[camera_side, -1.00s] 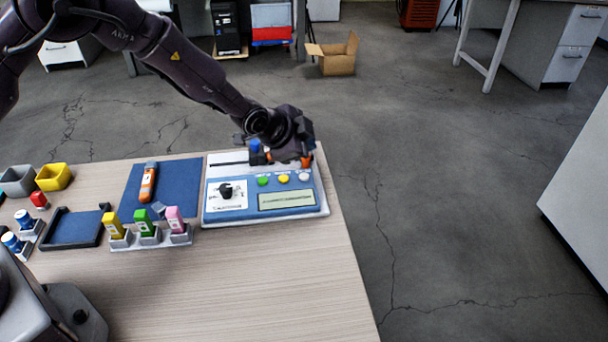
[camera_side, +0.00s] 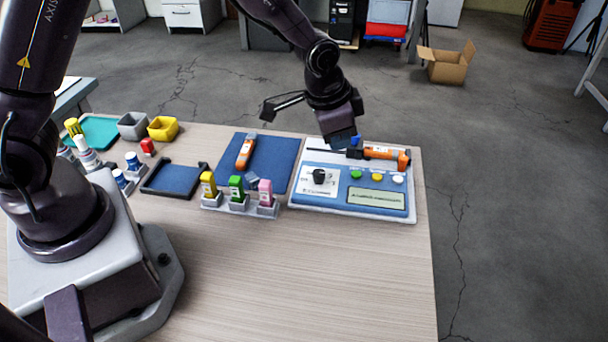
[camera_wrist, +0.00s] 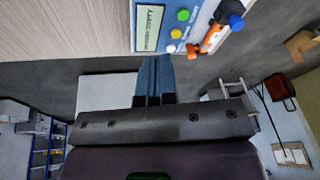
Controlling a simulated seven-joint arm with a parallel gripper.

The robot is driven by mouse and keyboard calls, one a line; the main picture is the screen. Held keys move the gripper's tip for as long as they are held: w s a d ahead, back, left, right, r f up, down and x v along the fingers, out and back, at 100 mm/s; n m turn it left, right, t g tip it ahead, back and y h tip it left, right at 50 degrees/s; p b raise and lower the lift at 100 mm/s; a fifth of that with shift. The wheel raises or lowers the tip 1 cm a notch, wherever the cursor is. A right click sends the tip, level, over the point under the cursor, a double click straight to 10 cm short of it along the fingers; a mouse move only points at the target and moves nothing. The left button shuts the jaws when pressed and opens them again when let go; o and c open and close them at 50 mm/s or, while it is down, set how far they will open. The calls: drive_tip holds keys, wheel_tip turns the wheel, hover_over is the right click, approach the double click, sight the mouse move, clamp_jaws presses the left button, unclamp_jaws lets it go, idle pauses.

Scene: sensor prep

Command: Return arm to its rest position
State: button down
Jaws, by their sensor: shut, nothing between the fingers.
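My gripper (camera_side: 343,138) hangs over the back of the blue and white device panel (camera_side: 307,202) in the side view, apart from it as far as I can tell. In the wrist view my gripper (camera_wrist: 153,62) shows its blue fingers together, with nothing between them. An orange and black tool (camera_side: 382,153) lies in the back part of the panel. The panel has a black dial (camera_side: 319,176), several coloured buttons and a display.
A blue mat (camera_side: 275,160) holds an orange sensor (camera_side: 246,151). In front stand yellow, green and pink bottles (camera_side: 237,189) in a rack. A black-framed tray (camera_side: 172,180), a grey bin (camera_side: 132,126) and a yellow bin (camera_side: 163,128) are left. The table front (camera_side: 300,270) is clear.

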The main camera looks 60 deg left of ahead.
drive_tip(key=s+a+r+n+t, duration=0.1)
drive_tip(key=s+a+r+n, duration=0.1)
drive_tip(key=s+r, duration=0.7)
drive_tip(key=s+a+r+n+t, duration=0.1)
drive_tip(key=s+a+r+n, duration=0.2)
drive_tip(key=s+r, duration=0.7)
drive_tip(key=shift+s+a, duration=0.8)
drive_tip(key=shift+s, duration=1.35)
